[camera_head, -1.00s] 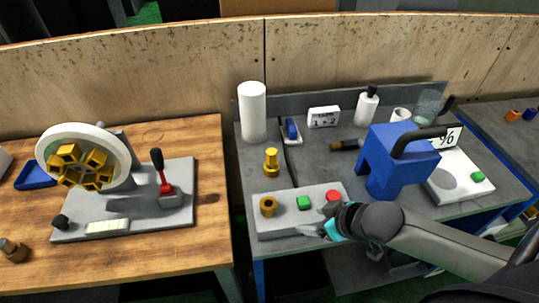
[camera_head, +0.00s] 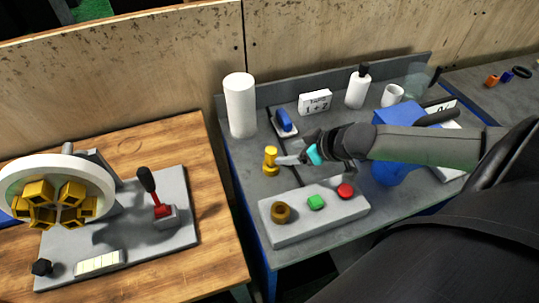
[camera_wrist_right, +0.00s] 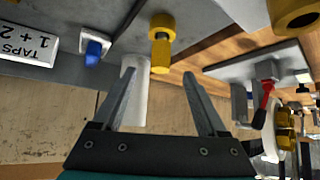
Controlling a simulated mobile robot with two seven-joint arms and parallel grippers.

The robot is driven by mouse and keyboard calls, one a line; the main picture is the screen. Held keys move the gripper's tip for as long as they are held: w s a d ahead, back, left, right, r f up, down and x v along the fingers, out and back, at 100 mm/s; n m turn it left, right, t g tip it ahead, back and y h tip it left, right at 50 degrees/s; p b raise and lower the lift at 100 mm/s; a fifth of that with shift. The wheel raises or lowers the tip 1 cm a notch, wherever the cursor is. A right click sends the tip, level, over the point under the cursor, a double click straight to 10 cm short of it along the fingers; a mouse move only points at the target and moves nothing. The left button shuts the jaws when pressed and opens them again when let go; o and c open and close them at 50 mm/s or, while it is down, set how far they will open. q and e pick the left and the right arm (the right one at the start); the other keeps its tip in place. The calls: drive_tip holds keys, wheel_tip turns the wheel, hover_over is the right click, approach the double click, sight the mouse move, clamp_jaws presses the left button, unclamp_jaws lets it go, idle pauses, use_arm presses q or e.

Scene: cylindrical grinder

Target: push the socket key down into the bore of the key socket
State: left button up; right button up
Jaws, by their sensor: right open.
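The yellow socket key (camera_head: 270,160) stands upright on the grey bench, behind the control box. The key socket (camera_head: 281,212) is a brass ring with a dark bore at the left end of the control box; nothing is in its bore. My right gripper (camera_head: 284,160) is open, its fingers reaching in from the right close to the key. In the right wrist view the key (camera_wrist_right: 161,45) lies just beyond and between the open fingertips (camera_wrist_right: 158,76); I cannot tell whether they touch it. The key socket shows at that view's top right (camera_wrist_right: 296,10). My left gripper is not in view.
The grey control box (camera_head: 324,223) carries a green button (camera_head: 316,202) and a red button (camera_head: 345,191). A white cylinder (camera_head: 240,106), a label block (camera_head: 315,102) and a white bottle (camera_head: 358,88) stand behind. A blue block (camera_head: 395,118) is partly behind my right arm.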

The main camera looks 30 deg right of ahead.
sight(273, 155)
drive_tip(key=b+x, duration=0.2)
drive_tip(key=x, duration=0.4)
drive_tip(key=shift+w+f, duration=0.1)
drive_tip(key=shift+w, duration=0.1)
drive_tip(key=shift+x, duration=1)
drive_tip(key=shift+b+x, duration=0.8)
drive_tip(key=shift+x, duration=1.5)
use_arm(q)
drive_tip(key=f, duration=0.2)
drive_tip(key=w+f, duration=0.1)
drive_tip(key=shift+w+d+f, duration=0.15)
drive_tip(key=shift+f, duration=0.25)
use_arm(e)
drive_tip(key=shift+s+a, duration=0.1)
clamp_jaws()
